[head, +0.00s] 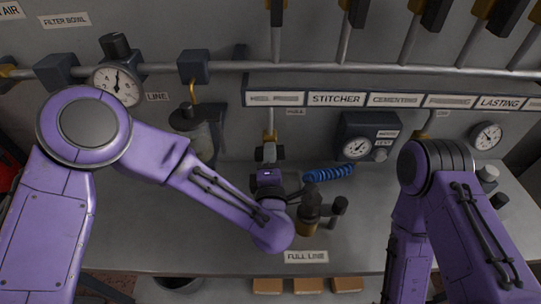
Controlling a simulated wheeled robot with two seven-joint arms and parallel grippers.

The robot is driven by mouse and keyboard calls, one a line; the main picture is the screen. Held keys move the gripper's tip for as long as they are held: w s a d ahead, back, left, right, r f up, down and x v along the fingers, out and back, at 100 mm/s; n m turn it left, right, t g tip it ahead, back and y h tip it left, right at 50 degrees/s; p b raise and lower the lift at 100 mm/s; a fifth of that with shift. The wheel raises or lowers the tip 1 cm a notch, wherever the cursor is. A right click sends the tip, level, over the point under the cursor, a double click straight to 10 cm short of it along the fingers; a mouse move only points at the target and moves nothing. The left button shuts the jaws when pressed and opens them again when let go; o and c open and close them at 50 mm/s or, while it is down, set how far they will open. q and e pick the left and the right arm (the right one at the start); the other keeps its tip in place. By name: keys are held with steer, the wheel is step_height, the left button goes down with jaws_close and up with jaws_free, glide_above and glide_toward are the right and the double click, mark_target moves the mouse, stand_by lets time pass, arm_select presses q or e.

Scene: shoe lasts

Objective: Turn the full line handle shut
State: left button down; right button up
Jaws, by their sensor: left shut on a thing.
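The FULL LINE label (306,257) is on the bench's front edge. Just above it stands a valve with a brass-coloured body (307,229) and dark fittings, with a dark knobbed part (340,205) sticking out to the right. My left arm reaches in from the left, and its dark gripper (303,193) is at the top of this valve, shut on what appears to be the handle. The fingers and the handle overlap, dark on dark, so the handle's exact angle is hard to tell. My right arm is at the right; its gripper is not visible.
A blue coiled hose (328,173) lies just behind the valve. Gauges (357,148) and a labelled strip (336,99) line the back panel, with a vertical pipe (270,122) dropping behind my left wrist. Bare bench (215,240) lies left of the valve.

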arm_select(q)
steer(key=shift+f, duration=0.1)
steer(key=c, duration=1)
jaws_free()
steer(key=shift+s+d, duration=0.1)
steer(key=shift+c, duration=0.2)
steer(key=s+b, duration=0.3)
steer(key=s, duration=0.7)
steer(key=shift+s, duration=0.25)
